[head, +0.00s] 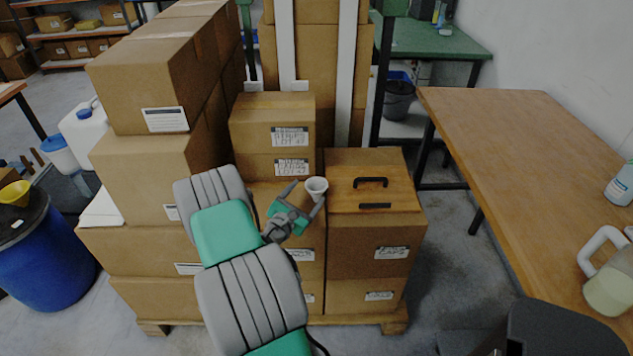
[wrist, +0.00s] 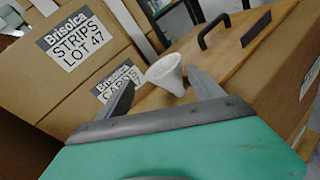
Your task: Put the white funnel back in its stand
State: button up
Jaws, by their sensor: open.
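The white funnel (head: 316,186) is at the left edge of the wooden lid on the right front carton stack, wide mouth up. My gripper (head: 305,197) is just beside it. In the wrist view the funnel (wrist: 166,73) shows between the two spread fingertips of my gripper (wrist: 163,82), narrow end down. The fingers are open, and I see no clear grip on it. What bears the funnel is hidden. I cannot make out its stand for certain in either view.
The wooden lid (head: 345,196) has a black handle (head: 371,181). Taller cartons (head: 272,125) stand behind and left. A wooden table (head: 525,150) at right holds a jug (head: 610,288). A blue drum (head: 45,255) with a yellow funnel (head: 14,193) stands at left.

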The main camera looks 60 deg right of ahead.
aim_at(319, 183)
jog(key=n, duration=0.1)
jog(key=s+f+n, duration=0.1)
jog(key=n, duration=0.1)
jog(key=n+t+h, duration=0.1)
jog(key=shift+s+d+f, duration=0.2)
jog(key=shift+s+d, duration=0.15)
jog(key=shift+d, duration=0.05)
jog(key=shift+n, duration=0.4)
jog(key=d, duration=0.2)
jog(key=d+p, duration=0.1)
jog(key=d, duration=0.2)
jog(key=w+d, duration=0.1)
jog(key=d, duration=0.1)
jog(key=shift+d, duration=0.35)
jog(key=c, duration=1.5)
